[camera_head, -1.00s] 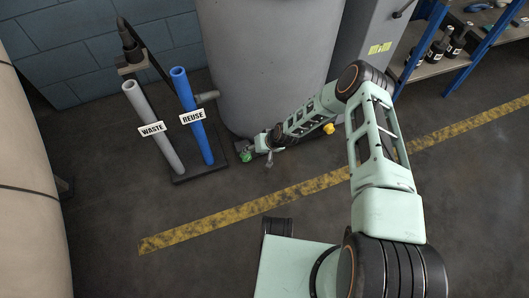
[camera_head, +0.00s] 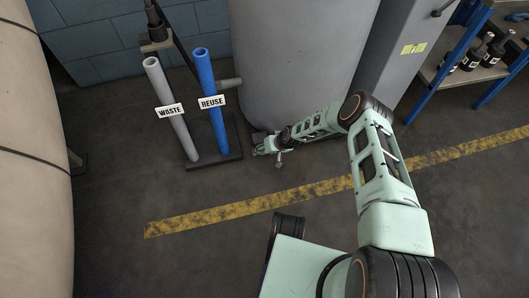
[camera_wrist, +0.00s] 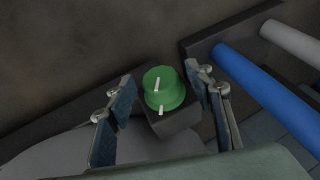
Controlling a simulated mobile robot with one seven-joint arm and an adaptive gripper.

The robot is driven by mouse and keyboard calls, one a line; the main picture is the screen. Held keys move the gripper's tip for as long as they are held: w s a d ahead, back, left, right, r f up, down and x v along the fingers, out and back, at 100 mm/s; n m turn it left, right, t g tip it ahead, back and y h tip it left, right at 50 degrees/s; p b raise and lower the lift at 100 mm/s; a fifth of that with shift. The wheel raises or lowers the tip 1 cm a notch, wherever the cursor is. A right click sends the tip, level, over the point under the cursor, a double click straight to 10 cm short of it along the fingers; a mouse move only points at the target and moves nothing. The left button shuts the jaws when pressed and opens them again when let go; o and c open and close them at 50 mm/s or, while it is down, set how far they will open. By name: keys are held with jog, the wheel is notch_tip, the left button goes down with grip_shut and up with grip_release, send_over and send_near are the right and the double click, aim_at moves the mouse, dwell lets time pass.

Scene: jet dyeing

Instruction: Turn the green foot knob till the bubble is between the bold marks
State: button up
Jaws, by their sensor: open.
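The green foot knob (camera_wrist: 164,90) shows in the wrist view, with a white pointer line on top and a white mark on its side. It sits on a dark block at the foot of the grey vessel. My gripper (camera_wrist: 161,82) is open, with one finger on each side of the knob. Gaps show between the fingers and the knob. In the head view my gripper (camera_head: 265,149) is low at the vessel's base and largely covers the knob. The bubble and its bold marks are not visible in either view.
The grey vessel (camera_head: 300,60) stands behind my gripper. A blue REUSE pipe (camera_head: 210,110) and a grey WASTE pipe (camera_head: 172,115) stand on a dark base to the left. A blue-framed shelf (camera_head: 440,75) is at the right. The floor in front is clear.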

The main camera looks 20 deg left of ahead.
jog(key=shift+c, duration=0.5)
jog(key=c, duration=1.1)
jog(key=shift+o, duration=0.2)
jog(key=shift+s, duration=0.15)
jog(key=shift+s+t+h+p, duration=0.1)
jog(key=shift+t+h+p, duration=0.2)
jog(key=shift+h+p, duration=0.35)
jog(key=o, duration=1.2)
jog(key=shift+w, duration=0.2)
jog(key=shift+c, duration=0.2)
